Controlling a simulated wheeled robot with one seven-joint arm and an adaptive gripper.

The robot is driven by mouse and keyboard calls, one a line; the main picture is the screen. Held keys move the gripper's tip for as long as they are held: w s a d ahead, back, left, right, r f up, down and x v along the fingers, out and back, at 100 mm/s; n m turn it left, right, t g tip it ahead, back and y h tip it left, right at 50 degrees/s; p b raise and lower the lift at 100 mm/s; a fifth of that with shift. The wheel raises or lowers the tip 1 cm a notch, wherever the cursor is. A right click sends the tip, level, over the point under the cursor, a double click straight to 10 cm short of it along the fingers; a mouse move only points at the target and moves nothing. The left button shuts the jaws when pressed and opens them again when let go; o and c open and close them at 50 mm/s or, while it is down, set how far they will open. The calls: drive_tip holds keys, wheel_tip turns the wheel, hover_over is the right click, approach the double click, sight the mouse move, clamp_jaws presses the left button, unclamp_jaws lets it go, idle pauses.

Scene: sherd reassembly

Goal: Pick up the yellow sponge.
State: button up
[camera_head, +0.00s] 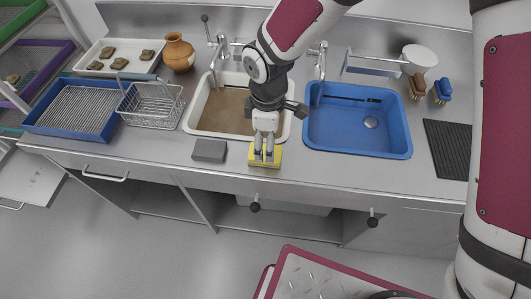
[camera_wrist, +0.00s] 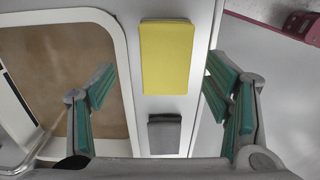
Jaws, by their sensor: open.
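The yellow sponge (camera_head: 265,161) lies on the steel counter near its front edge, in front of the brown-bottomed sink. In the wrist view the sponge (camera_wrist: 166,57) is a plain yellow rectangle, fully in sight, ahead of and between the spread fingers. My gripper (camera_head: 264,153) is over the sponge in the head view and hides part of it. In the wrist view my gripper (camera_wrist: 160,90) is open with nothing between its green-padded fingers. I cannot tell whether the fingertips touch the sponge.
A grey block (camera_head: 209,150) lies left of the sponge. The brown-bottomed sink (camera_head: 191,119) is behind it and a blue sink (camera_head: 345,130) to the right. A wire basket (camera_head: 150,104), blue tray (camera_head: 75,128) and clay jar (camera_head: 178,52) stand left. A ribbed black mat (camera_head: 450,148) lies right.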

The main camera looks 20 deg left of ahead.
drive_tip(key=f, duration=0.5)
drive_tip(key=shift+s+a+p, duration=0.1)
drive_tip(key=shift+s+p, duration=0.3)
drive_tip(key=shift+r, duration=0.1)
drive_tip(key=shift+c, duration=0.6)
drive_tip(key=c, duration=1)
drive_tip(key=shift+c, duration=0.2)
drive_tip(key=shift+w+r, duration=0.1)
drive_tip(key=shift+r, duration=0.45)
drive_tip(key=shift+s+r+b, duration=0.2)
drive_tip(key=shift+s+r, duration=0.1)
drive_tip(key=shift+r, duration=0.35)
drive_tip(key=shift+s+r+b, duration=0.2)
drive_tip(key=shift+s+r, duration=0.1)
drive_tip(key=shift+r, duration=0.3)
drive_tip(key=s+a+r+b, duration=0.1)
drive_tip(key=s, duration=1.4)
drive_tip(key=shift+r, duration=0.2)
